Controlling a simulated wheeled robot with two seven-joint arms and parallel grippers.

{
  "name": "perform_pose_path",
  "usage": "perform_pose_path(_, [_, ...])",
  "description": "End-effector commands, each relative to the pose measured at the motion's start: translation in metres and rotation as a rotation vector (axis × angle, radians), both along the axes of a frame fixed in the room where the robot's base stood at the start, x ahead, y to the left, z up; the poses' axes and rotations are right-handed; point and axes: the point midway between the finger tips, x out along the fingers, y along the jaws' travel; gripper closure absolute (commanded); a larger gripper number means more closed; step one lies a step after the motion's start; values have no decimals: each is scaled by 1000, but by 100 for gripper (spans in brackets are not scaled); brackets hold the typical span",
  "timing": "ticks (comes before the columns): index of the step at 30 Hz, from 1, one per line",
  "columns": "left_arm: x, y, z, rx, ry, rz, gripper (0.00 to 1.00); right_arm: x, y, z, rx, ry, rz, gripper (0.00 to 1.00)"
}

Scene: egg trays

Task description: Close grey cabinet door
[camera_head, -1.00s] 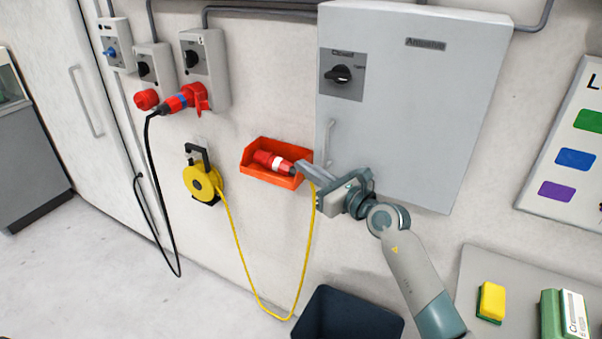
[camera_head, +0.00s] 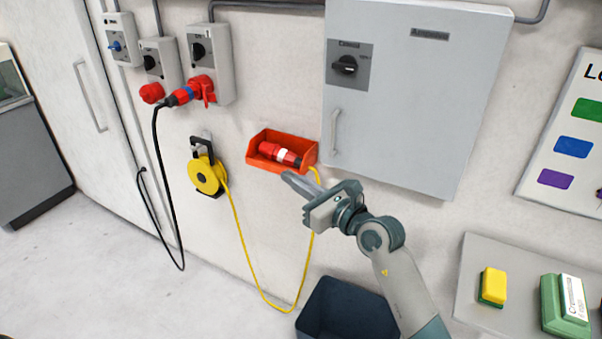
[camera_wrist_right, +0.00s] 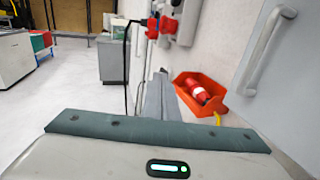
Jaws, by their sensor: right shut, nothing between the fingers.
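The grey cabinet (camera_head: 420,100) is on the wall at the upper right in the head view, and its door looks flush with the body. Its handle (camera_head: 335,132) is a vertical bar on the door's left side; the handle also shows large at the upper right in the right wrist view (camera_wrist_right: 265,50). A black rotary switch (camera_head: 345,65) is above the handle. My right gripper (camera_head: 290,180) is shut and empty, below and left of the handle, apart from the door, just under the orange bin. My left gripper is not in view.
An orange wall bin (camera_head: 255,165) holds a red plug (camera_head: 278,153) with a yellow cable. A yellow reel (camera_head: 206,178) hangs to its left. Red connectors (camera_head: 190,92) and switch boxes are at the upper left. A dark bin (camera_head: 345,310) stands below my right arm. A shelf with sponges (camera_head: 493,285) is at the lower right.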

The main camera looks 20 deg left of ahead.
Motion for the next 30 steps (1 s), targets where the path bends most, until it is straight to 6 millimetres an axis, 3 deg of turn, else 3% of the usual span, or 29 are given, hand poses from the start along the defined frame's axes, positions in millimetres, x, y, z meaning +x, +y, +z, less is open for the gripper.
perform_pose_path(3, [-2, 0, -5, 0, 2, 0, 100, -19, 2, -1, 3, 1, 0, 100])
perform_pose_path(9, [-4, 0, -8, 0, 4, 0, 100, -37, 4, -1, 0, 1, 0, 100])
perform_pose_path(30, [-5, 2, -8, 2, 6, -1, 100, -39, 3, -5, 7, 20, 1, 100])
